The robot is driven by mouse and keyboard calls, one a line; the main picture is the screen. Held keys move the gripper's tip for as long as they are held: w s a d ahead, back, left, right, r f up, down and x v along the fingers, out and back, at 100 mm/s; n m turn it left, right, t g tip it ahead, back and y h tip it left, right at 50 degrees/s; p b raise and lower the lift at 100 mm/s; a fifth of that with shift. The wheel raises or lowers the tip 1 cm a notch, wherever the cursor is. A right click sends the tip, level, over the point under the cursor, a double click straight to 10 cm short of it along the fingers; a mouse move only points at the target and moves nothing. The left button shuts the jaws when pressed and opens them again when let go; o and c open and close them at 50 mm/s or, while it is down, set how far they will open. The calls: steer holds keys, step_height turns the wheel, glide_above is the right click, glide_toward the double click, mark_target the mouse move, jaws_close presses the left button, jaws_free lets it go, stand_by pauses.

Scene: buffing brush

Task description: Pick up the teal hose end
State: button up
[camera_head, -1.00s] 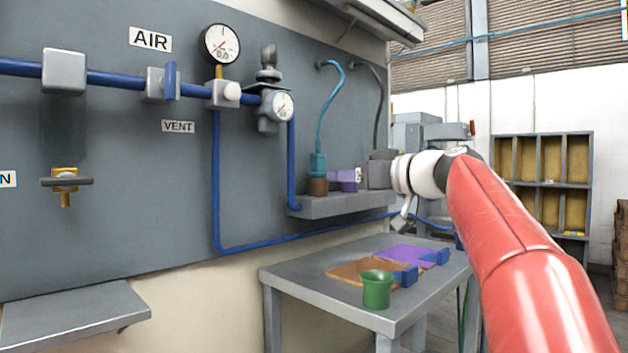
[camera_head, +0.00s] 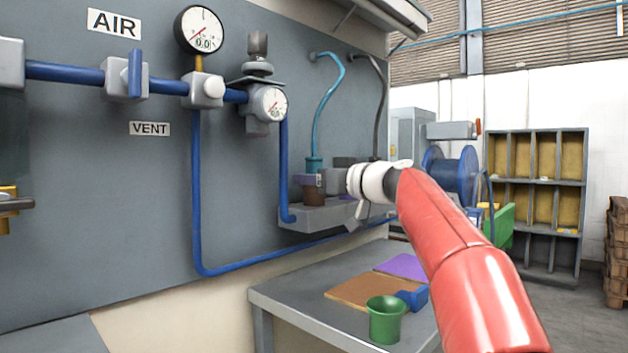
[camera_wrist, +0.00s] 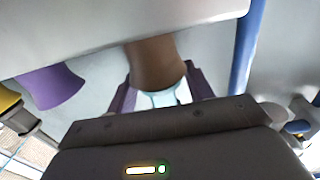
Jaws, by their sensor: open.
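The teal hose (camera_head: 326,98) hangs from a hook on the grey wall panel. Its teal end fitting (camera_head: 314,165) stands upright in a brown holder (camera_head: 313,192) on a grey wall ledge (camera_head: 335,215). My gripper (camera_head: 312,180) is at the fitting, coming from the right, with a purplish finger in front of it. In the wrist view, the brown holder (camera_wrist: 157,62) is ahead and the pale teal fitting (camera_wrist: 163,98) lies between my two spread fingers (camera_wrist: 162,92). Whether either finger touches it I cannot tell.
A dark hose (camera_head: 382,95) hangs right of the teal one; a purple holder (camera_wrist: 48,85) is beside the brown one. A blue pipe (camera_head: 285,165) runs close left of the ledge. Below, a table (camera_head: 290,302) carries a green cup (camera_head: 385,320) and coloured mats.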

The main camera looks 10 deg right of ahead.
steer(key=shift+w+a, duration=0.1)
steer(key=shift+w, duration=0.05)
steer(key=c, duration=0.7)
steer(key=shift+r, duration=0.1)
steer(key=shift+c, duration=0.2)
